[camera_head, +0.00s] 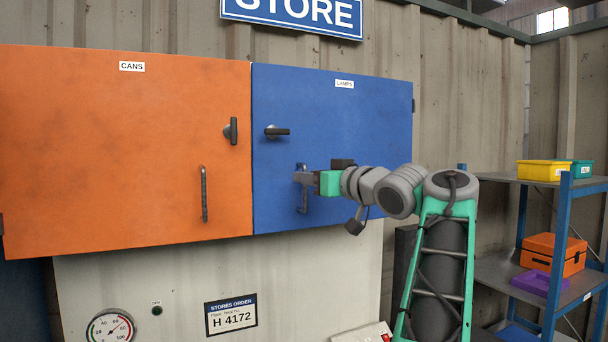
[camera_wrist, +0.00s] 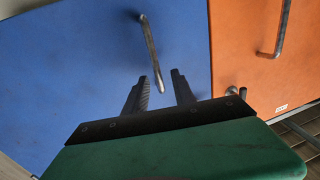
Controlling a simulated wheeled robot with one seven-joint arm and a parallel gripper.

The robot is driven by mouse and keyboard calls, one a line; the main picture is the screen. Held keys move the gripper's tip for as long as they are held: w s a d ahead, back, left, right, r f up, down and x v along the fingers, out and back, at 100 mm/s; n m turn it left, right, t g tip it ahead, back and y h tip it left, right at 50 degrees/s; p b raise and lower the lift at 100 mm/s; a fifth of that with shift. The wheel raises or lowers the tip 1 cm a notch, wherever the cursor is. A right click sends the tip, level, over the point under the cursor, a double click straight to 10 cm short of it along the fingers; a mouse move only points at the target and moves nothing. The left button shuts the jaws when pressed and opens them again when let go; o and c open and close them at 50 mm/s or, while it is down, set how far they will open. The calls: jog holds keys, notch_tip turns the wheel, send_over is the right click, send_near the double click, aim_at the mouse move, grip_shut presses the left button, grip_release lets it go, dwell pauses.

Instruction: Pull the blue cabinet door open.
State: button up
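The blue cabinet door (camera_head: 345,105), labelled LAMPS, appears shut; it fills the left of the wrist view (camera_wrist: 75,75). Its dark latch lever (camera_head: 277,132) lies horizontal near the upper left. Its grey bar handle (camera_head: 303,200) stands upright below the lever, partly hidden by my gripper (camera_head: 304,178). In the wrist view my gripper's two dark fingers (camera_wrist: 159,75) are apart, with the near end of the handle (camera_wrist: 150,50) showing between them. I cannot tell whether the fingers touch it.
The orange door (camera_head: 120,150), labelled CANS, is beside it at left, with its own bar handle (camera_head: 204,195) and an upright lever (camera_head: 231,131). A blue shelf rack (camera_head: 563,235) with boxes stands at right. A gauge (camera_head: 110,328) sits below the doors.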

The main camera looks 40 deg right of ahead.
jog(key=shift+w+d, duration=0.2)
jog(key=shift+w, duration=1.05)
grip_shut()
dwell(0.4)
